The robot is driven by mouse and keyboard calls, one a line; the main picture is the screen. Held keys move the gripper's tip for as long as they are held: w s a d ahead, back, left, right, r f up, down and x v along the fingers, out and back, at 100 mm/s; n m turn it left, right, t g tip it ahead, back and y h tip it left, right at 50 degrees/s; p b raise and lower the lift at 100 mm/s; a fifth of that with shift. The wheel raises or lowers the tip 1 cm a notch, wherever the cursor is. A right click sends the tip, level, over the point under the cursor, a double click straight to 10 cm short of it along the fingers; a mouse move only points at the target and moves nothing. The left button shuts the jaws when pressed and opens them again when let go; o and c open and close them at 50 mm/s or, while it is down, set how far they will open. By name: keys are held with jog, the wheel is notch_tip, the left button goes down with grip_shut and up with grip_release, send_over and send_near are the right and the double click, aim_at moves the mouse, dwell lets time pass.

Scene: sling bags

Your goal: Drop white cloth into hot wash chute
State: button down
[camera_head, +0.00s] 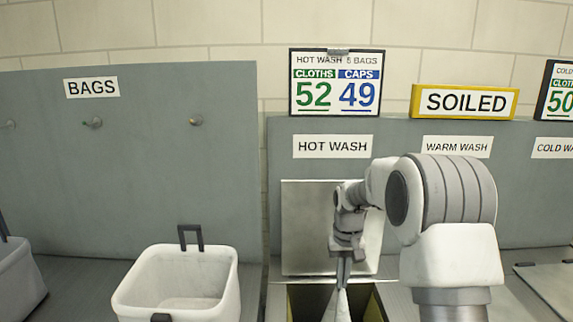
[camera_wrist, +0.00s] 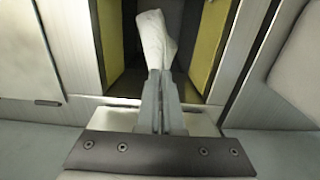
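My gripper (camera_head: 344,284) is shut on the white cloth (camera_head: 343,306) in the head view, over the open hot wash chute (camera_head: 312,300). In the wrist view the fingers (camera_wrist: 160,80) pinch the white cloth (camera_wrist: 152,38), which hangs away from them into the dark opening between yellow inner walls (camera_wrist: 112,45). The raised metal lid (camera_head: 305,230) stands upright behind the chute, below the HOT WASH label (camera_head: 333,146). The lower end of the cloth is cut off by the head view's edge.
An empty-looking white bin (camera_head: 135,290) with a dark handle stands left of the chute. Another bin (camera_head: 18,280) is at the far left edge. A SOILED sign (camera_head: 465,102) stands on the panel. A flat lid (camera_head: 550,285) lies at right. My arm hides the warm wash area.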

grip_release()
dwell(0.9)
notch_tip(320, 180, up, 6)
jog(key=p, duration=0.4)
jog(key=shift+f, duration=0.25)
notch_tip(320, 180, up, 18)
jog(key=p, duration=0.1)
jog(key=shift+f, duration=0.25)
